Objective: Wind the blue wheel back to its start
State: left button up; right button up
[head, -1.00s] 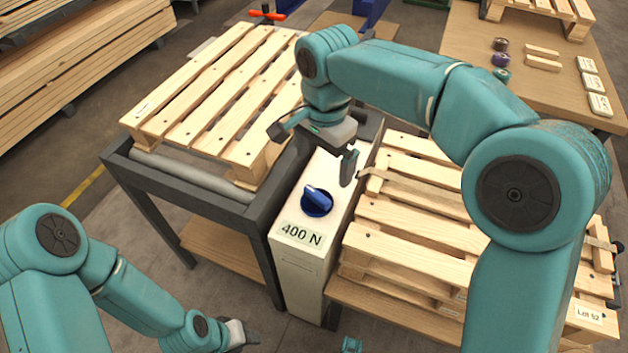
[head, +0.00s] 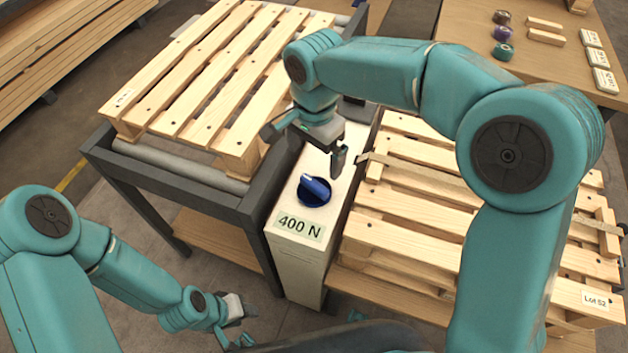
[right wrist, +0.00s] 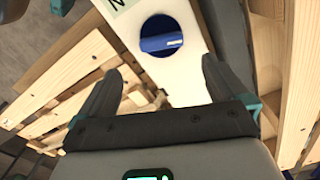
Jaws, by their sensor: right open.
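The blue wheel (head: 314,191) is a round dial with a raised ridge, on top of a narrow white box. A label (head: 299,228) reading "400 N" lies in front of it. The wheel also shows in the right wrist view (right wrist: 161,37), ahead of my fingers and roughly between them. My right gripper (head: 325,160) is open and empty, above the box and just behind the wheel, apart from it. In the right wrist view its two fingers (right wrist: 158,72) stand wide apart. My left gripper (head: 237,318) hangs low at the lower left, away from the box; its jaws are unclear.
A wooden pallet (head: 215,85) lies on a dark roller frame (head: 185,168) left of the box. Stacked pallets (head: 400,215) with a strap stand close on the right. A table (head: 455,40) at the back right holds tape rolls, wood blocks and cards.

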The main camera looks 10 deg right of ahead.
aim_at(314, 183)
notch_tip(314, 183, down, 10)
jog(key=shift+w+f+b, duration=0.1)
jog(key=shift+f+b, duration=0.05)
jog(key=shift+b, duration=0.65)
jog(key=c, duration=0.9)
